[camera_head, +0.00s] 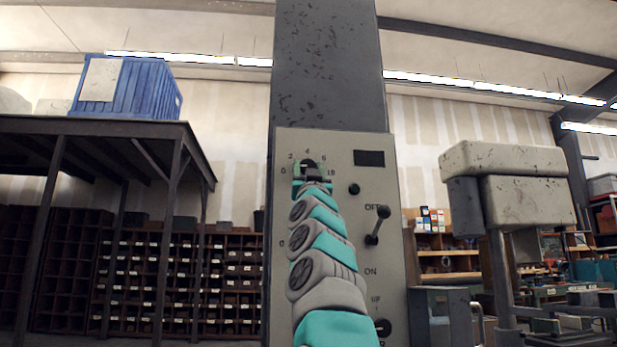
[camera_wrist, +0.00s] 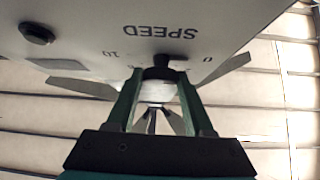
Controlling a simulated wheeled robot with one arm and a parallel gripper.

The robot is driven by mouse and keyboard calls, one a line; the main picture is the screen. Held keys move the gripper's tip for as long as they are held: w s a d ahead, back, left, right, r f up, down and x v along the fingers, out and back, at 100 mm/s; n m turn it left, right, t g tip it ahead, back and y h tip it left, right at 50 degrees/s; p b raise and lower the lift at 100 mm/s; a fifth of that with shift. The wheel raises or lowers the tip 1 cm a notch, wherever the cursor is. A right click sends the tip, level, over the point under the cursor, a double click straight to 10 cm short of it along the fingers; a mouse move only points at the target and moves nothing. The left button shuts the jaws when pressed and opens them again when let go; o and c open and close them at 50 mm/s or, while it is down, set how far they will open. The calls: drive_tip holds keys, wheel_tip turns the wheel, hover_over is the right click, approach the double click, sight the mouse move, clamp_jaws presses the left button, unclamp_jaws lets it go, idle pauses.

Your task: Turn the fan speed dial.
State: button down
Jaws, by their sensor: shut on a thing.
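The fan speed dial is a small black knob (camera_head: 309,164) high on the left of a light grey control panel (camera_head: 350,150). Numbers run in an arc around it, from 0 at left to 10 at right. My gripper (camera_head: 311,172) is at the dial, and my arm hides the panel below it. In the wrist view, upside down, the black dial (camera_wrist: 163,62) sits between the tips of the green fingers of my gripper (camera_wrist: 160,78), which are shut on it. The word SPEED and the numbers 0 and 10 show there. The dial's pointer cannot be made out.
The panel also has a dark display (camera_head: 369,158), a black button (camera_head: 354,189), an OFF/ON lever (camera_head: 378,225) and a lower knob (camera_head: 382,327). The panel is on a grey column (camera_head: 328,65). A blue crate (camera_head: 140,88) stands on a dark table at left.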

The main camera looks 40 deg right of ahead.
drive_tip(key=shift+f+n+t+y+b, duration=0.25)
drive_tip(key=shift+n+t+y+b, duration=0.2)
drive_tip(key=shift+n, duration=0.35)
drive_tip(key=shift+y, duration=0.35)
drive_tip(key=shift+c, duration=1.5)
unclamp_jaws()
drive_tip(key=shift+s+f, duration=0.1)
drive_tip(key=shift+s, duration=0.05)
drive_tip(key=b+v, duration=0.7)
drive_tip(key=shift+a+f+b, duration=0.2)
drive_tip(key=shift+f+b, duration=0.05)
drive_tip(key=shift+b, duration=0.05)
drive_tip(key=shift+s, duration=0.15)
